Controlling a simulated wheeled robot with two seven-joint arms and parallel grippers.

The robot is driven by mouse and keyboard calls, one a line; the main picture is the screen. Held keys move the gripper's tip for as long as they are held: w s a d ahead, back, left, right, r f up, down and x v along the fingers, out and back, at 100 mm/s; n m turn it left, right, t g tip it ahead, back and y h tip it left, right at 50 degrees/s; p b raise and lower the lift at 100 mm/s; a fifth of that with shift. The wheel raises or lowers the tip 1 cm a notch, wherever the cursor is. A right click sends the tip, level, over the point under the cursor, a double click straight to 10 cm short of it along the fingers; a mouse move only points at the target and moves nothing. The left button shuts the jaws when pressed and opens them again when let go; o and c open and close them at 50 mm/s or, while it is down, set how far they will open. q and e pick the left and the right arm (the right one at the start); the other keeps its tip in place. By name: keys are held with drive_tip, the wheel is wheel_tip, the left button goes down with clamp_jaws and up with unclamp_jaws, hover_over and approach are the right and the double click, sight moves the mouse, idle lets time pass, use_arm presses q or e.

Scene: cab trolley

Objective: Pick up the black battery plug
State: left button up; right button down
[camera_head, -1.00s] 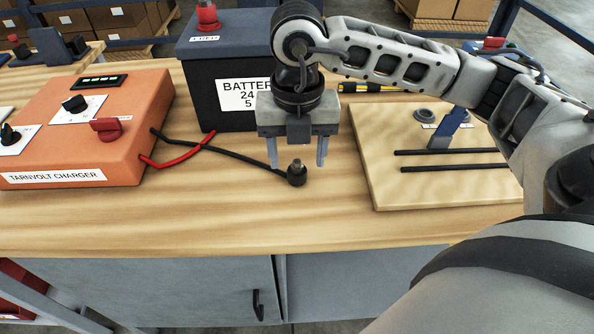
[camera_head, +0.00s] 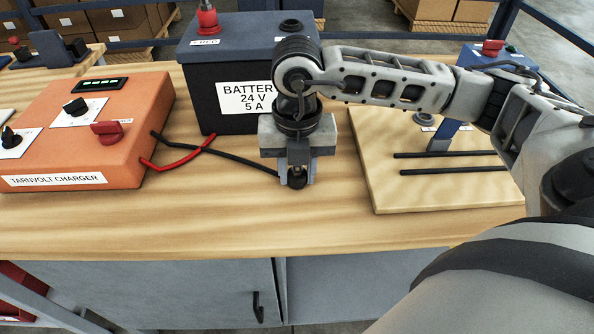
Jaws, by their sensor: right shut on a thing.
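The black battery plug (camera_head: 297,178) is at the end of the black cable, low over the wooden bench top. My right gripper (camera_head: 297,172) points down over it and is shut on it, with a finger on each side. The fingers hide part of the plug. The black cable (camera_head: 235,156) runs from the plug left to the orange charger (camera_head: 95,140). The dark battery (camera_head: 240,75) stands behind the gripper, with a red plug (camera_head: 207,18) on its left top and a dark round terminal (camera_head: 290,26) on its right top. My left gripper is not in view.
A light wooden board (camera_head: 440,190) with two black rods lies to the right of the gripper. A red cable (camera_head: 180,154) loops beside the black one. The bench top (camera_head: 220,220) in front of the plug is clear.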

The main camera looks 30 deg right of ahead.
drive_tip(key=shift+r, duration=0.45)
wheel_tip(320, 180, up, 3)
drive_tip(key=shift+a+f, duration=0.15)
drive_tip(key=shift+f, duration=0.05)
drive_tip(key=s+a+r, duration=0.8)
drive_tip(key=s+r, duration=0.1)
drive_tip(key=s, duration=0.2)
drive_tip(key=shift+s+r, duration=0.2)
drive_tip(key=shift+r, duration=0.05)
